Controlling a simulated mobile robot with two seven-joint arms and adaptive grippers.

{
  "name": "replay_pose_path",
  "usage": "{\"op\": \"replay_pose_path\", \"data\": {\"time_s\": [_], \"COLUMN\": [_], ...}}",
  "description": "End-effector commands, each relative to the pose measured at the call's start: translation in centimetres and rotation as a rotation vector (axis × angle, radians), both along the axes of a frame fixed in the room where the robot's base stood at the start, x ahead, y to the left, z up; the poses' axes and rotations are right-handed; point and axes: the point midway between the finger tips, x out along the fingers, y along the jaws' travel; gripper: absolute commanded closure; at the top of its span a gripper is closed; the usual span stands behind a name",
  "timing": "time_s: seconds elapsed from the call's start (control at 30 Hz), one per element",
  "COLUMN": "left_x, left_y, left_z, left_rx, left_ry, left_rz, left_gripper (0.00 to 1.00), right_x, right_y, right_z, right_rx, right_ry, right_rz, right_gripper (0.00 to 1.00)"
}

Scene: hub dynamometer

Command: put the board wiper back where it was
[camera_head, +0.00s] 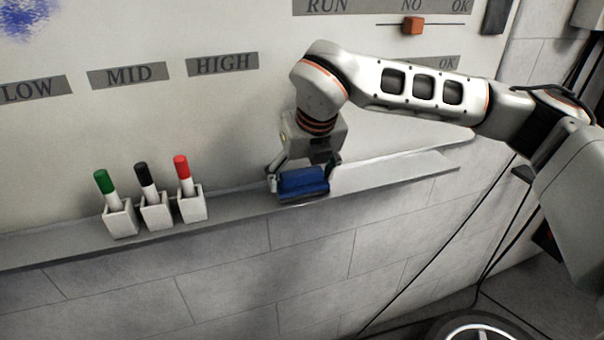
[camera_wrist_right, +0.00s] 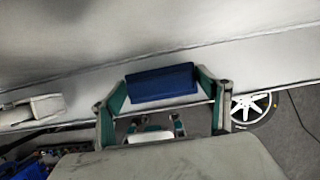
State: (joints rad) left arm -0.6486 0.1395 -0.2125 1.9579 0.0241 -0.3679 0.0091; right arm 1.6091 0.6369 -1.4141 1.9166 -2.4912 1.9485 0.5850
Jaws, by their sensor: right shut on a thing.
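The board wiper (camera_head: 303,183) is a blue block at the tray ledge below the whiteboard, right of the marker holders. My right gripper (camera_head: 304,180) comes down from above and is shut on it, one finger at each end. In the right wrist view the wiper (camera_wrist_right: 162,83) lies between the two teal-lined fingers. The wiper is at the ledge (camera_head: 400,170); I cannot tell whether it rests on it or is slightly above. My left gripper is not in view.
Three white holders with a green marker (camera_head: 104,182), a black marker (camera_head: 145,174) and a red marker (camera_head: 183,168) stand on the ledge to the left. The ledge is clear between them and the wiper. An orange slider (camera_head: 412,26) is on the board above. A wheel (camera_head: 482,329) shows at lower right.

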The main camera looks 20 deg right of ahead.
Motion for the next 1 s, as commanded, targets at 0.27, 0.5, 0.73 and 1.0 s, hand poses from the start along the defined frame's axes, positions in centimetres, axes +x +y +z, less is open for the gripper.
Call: {"op": "replay_pose_path", "data": {"time_s": [0.27, 0.5, 0.73, 1.0], "left_x": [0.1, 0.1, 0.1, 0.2], "left_y": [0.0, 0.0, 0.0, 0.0], "left_z": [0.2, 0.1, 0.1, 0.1], "left_rx": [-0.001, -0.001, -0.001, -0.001], "left_ry": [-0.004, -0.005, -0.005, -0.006], "left_rz": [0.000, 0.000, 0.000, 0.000], "left_gripper": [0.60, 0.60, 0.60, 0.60], "right_x": [0.1, 0.0, 0.0, -0.5], "right_y": [0.0, 0.0, 0.0, 0.0], "right_z": [-0.1, -0.3, -0.2, 1.5], "right_rx": [0.001, 0.000, 0.000, 0.000], "right_ry": [-0.001, -0.001, -0.001, -0.005], "right_rz": [0.000, 0.000, 0.000, 0.000], "right_gripper": [0.41, 0.07, 0.07, 0.07]}}
